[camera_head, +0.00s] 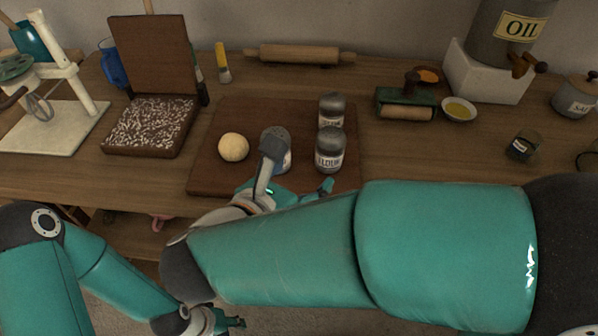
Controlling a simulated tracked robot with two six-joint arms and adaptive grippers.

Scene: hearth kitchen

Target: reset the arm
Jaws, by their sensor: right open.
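My right arm reaches in from the right across the front of the counter. Its gripper (297,185) is open at the front edge of a brown board (213,172), with one teal finger at the right. A grey-topped shaker (281,140) stands just beyond the gripper and is partly hidden by it. I cannot tell whether they touch. My left gripper (232,322) hangs low at the bottom of the view, in front of the counter and below its top. It is small and partly cut off, so its opening is unclear.
On the board are a dough ball (233,147), a flour shaker (329,150) and another shaker (332,108) behind it. An open speckled box (150,125) and white stand (50,128) are left. A rolling pin (298,55), green roller (405,103) and small bowl (459,109) lie behind and right.

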